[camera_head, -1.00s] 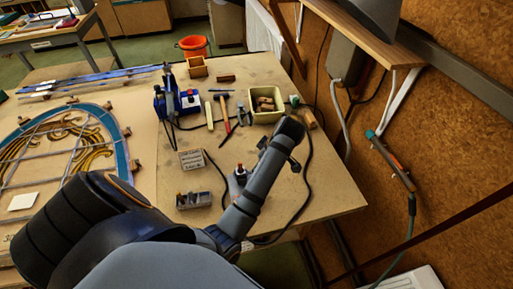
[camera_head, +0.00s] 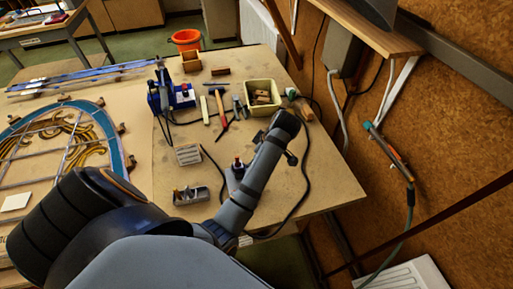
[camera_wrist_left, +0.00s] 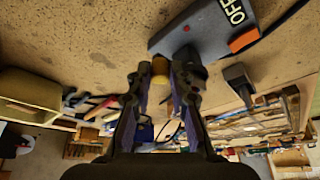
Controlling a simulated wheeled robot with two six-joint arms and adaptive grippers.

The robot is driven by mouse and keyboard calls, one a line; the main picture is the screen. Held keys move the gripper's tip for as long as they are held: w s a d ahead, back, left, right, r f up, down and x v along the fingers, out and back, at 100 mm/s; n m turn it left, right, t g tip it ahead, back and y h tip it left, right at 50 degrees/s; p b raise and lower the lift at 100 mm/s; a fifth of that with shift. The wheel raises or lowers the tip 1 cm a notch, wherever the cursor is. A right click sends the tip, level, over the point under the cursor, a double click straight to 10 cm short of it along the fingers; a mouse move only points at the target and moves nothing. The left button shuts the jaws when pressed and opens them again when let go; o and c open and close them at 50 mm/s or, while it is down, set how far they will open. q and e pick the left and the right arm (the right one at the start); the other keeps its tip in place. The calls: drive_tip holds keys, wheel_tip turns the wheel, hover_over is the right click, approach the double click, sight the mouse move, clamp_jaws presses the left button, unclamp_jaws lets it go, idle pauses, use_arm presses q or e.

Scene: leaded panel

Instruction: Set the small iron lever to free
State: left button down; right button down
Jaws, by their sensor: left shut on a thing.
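The knob sits beside the near corner of a grey box (camera_wrist_left: 205,35). I cannot tell how the knob joins the box or which way the lever points. My right gripper is in neither view.
On the bench (camera_head: 320,185) stand a blue station (camera_head: 182,97), a hammer (camera_head: 220,105), a pale green bin (camera_head: 263,93) and a small grey box (camera_head: 192,195). A black cable loops right of my forearm. The leaded panel (camera_head: 70,145) lies left. A cork wall (camera_head: 450,150) bounds the right.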

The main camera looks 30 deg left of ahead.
use_arm(q)
drive_tip(key=shift+a+r+n+p, duration=0.15)
drive_tip(key=shift+a+n+p, duration=0.1)
drive_tip(key=shift+n+p, duration=0.25)
drive_tip(key=a+n+g+p, duration=0.1)
drive_tip(key=n+p, duration=0.1)
drive_tip(key=w+a+n+g+p, duration=0.1)
drive_tip(key=n, duration=0.1)
drive_tip(key=a+n+h+p, duration=0.1)
drive_tip(key=n+p, duration=0.1)
drive_tip(key=shift+w+a+n+g+p, duration=0.2)
drive_tip(key=shift+w+n+g+p, duration=0.1)
drive_tip(key=shift+g+p, duration=0.1)
drive_tip(key=shift+s+a+f+n+g+h+p, duration=0.2)
drive_tip(key=shift+a+n+h, duration=0.35)
drive_tip(key=shift+n, duration=0.6)
drive_tip(key=shift+s+a+f+n+g+h+p, duration=0.15)
drive_tip(key=shift+a+n+g+h+p, duration=0.2)
drive_tip(key=shift+a+n, duration=0.6)
drive_tip(key=shift+s+a+n+g+h+p, duration=0.15)
drive_tip(key=shift+a+n+h, duration=0.25)
drive_tip(key=shift+n, duration=1)
drive_tip(key=shift+d, duration=0.1)
drive_tip(key=c, duration=1.4)
unclamp_jaws()
drive_tip(key=shift+o, duration=0.9)
drive_tip(key=shift+r, duration=0.1)
